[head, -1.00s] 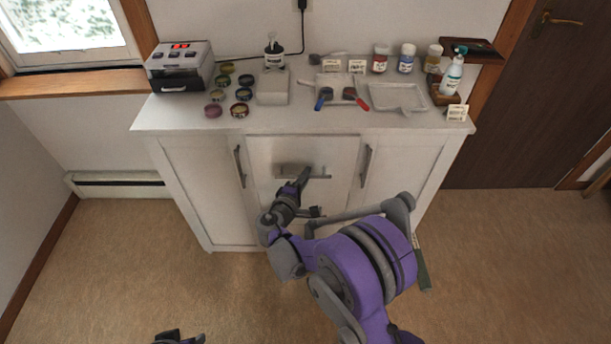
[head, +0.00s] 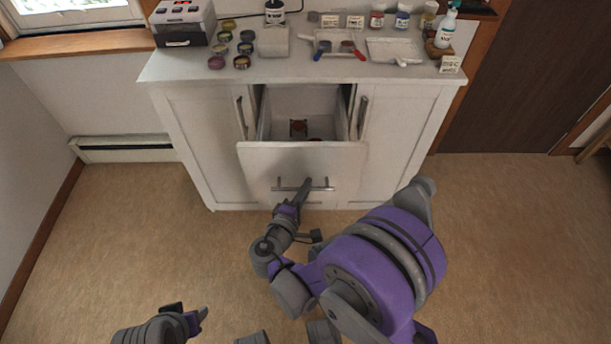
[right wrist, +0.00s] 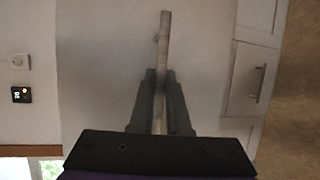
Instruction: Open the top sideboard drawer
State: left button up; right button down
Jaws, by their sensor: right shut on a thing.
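The white sideboard (head: 195,130) stands against the wall, with its top drawer (head: 262,160) pulled out at the middle. Inside the drawer a small dark and reddish item shows on the bottom. My right gripper (head: 304,188) is shut on the drawer's grey bar handle (head: 325,188). In the right wrist view the handle (right wrist: 165,40) runs between the two fingers (right wrist: 160,95). My left gripper (head: 195,318) is low in the head view, apart from the sideboard; whether its jaws are open cannot be made out.
The sideboard top holds a device (head: 182,22), several small round tins (head: 242,62), a tray (head: 395,50), jars and a pump bottle (head: 446,27). Cabinet doors flank the drawer. A baseboard heater (head: 125,148) is at left. The floor (head: 110,230) at left is clear.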

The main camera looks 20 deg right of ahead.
jog(key=shift+s+a, duration=0.25)
jog(key=shift+s, duration=0.7)
jog(key=c, duration=0.9)
grip_release()
jog(key=p+v, duration=0.1)
jog(key=v, duration=1)
